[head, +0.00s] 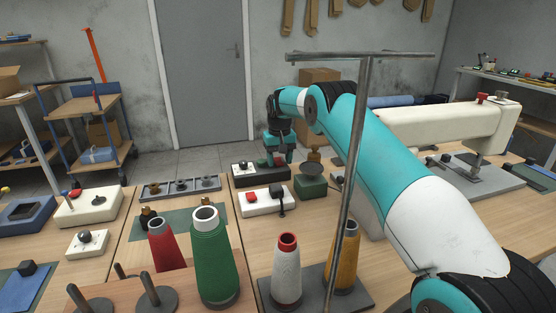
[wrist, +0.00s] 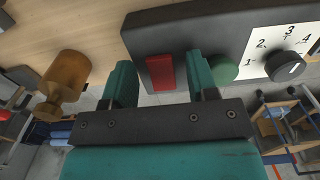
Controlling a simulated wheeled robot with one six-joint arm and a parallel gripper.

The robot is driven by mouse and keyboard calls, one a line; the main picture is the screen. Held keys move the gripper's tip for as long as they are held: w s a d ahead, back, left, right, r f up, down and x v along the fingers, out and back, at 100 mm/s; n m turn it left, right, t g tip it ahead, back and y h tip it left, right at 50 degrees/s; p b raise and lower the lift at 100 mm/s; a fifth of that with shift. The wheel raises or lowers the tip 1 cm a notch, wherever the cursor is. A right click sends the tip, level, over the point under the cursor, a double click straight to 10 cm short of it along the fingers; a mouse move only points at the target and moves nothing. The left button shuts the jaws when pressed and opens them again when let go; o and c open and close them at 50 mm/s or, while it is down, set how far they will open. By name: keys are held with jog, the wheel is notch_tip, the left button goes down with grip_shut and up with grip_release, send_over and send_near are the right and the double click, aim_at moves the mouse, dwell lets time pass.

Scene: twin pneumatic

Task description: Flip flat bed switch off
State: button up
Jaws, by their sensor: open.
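In the wrist view a dark control box (wrist: 190,32) carries a red rocker switch (wrist: 160,72), a green round button (wrist: 224,70) and a black dial (wrist: 288,66) on a white numbered plate. My gripper (wrist: 159,66) is open and empty, its two teal fingers on either side of the red switch in the picture. Whether the fingertips touch the box I cannot tell. In the head view the dark box (head: 250,175) sits at the table's far edge, with my gripper (head: 279,158) over its right part. The red switch is mostly hidden there.
A white box (head: 258,205) with a red button and a black lever stands in front. A green block (head: 311,185) and a brown knob (wrist: 65,80) are close by. Thread cones (head: 212,260) and a thin grey pole (head: 350,160) stand nearer; a white sewing machine (head: 440,125) is right.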

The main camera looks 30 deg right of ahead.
jog(key=c, duration=0.9)
jog(key=p, duration=0.3)
jog(key=shift+w+r+g, duration=0.25)
jog(key=shift+r+g, duration=0.05)
jog(key=shift+g, duration=0.1)
jog(key=shift+p, duration=0.3)
jog(key=shift+f+g, duration=0.2)
jog(key=shift+g, duration=0.1)
jog(key=o, duration=0.9)
jog(key=shift+s, duration=0.1)
